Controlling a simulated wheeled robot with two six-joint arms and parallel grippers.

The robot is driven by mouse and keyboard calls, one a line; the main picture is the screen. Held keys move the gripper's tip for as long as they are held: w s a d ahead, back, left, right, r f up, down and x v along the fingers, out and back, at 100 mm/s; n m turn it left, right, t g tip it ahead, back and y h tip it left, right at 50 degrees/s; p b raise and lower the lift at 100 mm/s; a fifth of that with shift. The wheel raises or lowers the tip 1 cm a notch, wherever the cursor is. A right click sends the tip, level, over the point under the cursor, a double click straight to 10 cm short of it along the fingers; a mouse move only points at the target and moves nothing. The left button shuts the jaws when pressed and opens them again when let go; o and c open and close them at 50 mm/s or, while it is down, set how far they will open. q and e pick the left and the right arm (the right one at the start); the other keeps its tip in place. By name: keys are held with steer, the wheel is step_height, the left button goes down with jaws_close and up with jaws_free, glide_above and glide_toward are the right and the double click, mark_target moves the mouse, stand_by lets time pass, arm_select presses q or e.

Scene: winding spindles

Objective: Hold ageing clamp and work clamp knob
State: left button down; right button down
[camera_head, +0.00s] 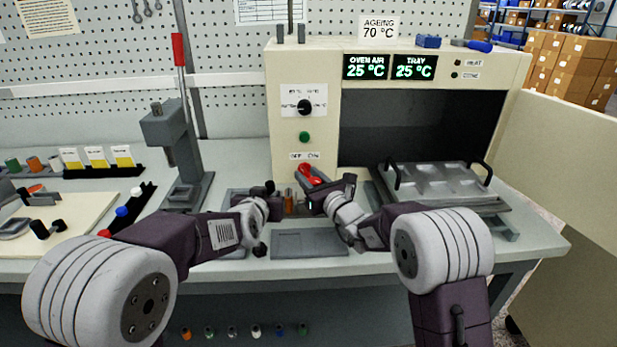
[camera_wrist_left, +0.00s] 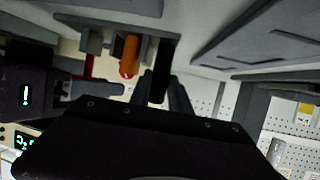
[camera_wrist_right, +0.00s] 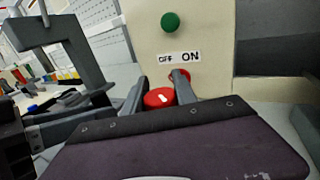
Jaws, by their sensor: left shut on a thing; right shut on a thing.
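A red clamp knob (camera_wrist_right: 160,98) with a white mark sits between the fingertips of my right gripper (camera_wrist_right: 166,92), which is shut on it. In the head view my right gripper (camera_head: 318,188) is just below the oven's OFF/ON label. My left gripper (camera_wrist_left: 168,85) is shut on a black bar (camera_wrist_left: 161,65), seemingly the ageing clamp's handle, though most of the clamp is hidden. In the head view my left gripper (camera_head: 270,190) is left of my right one. An orange cylinder (camera_wrist_left: 130,54) stands beside the black bar; it also shows between the grippers (camera_head: 290,202).
The oven (camera_head: 302,75) stands behind, with a green button (camera_wrist_right: 170,21) and a red switch (camera_wrist_right: 180,76). A metal tray (camera_head: 440,180) lies right, before the oven's dark opening. A press with a red-handled lever (camera_head: 178,50) stands left. A flat grey plate (camera_head: 308,244) lies in front.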

steer(key=c, duration=1)
jaws_free()
steer(key=shift+o, duration=0.2)
steer(key=shift+s, duration=0.1)
steer(key=v, duration=1.2)
